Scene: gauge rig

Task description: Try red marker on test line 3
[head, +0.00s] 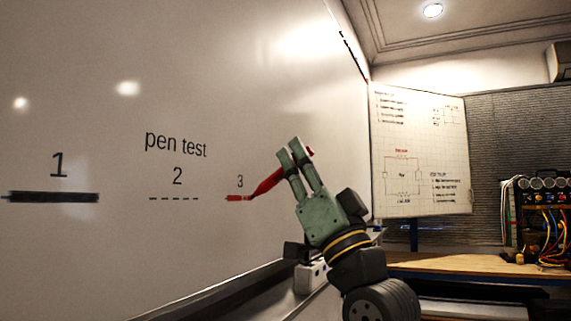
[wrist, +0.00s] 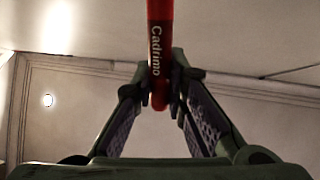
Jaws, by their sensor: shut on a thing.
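My gripper (head: 289,150) is shut on the red marker (head: 268,182) in front of the whiteboard (head: 230,80). The marker slants down and left, its tip low at the board. Below the printed 3 (head: 240,181), a short thick red stroke (head: 236,198) shows on test line 3. The marker's tip appears to be at the stroke's right end; I cannot tell if it touches. In the wrist view, the red marker (wrist: 160,40) stands upright between both fingers (wrist: 160,92), its lettering "Cadrimo" showing. Its tip is not seen there.
Line 1 (head: 50,197) is a thick black stroke and line 2 (head: 174,198) a dashed line. The board's lower ledge (head: 215,292) runs below my arm. At right stand a paper chart (head: 420,150), a wooden bench (head: 480,266) and a wired gauge unit (head: 545,215).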

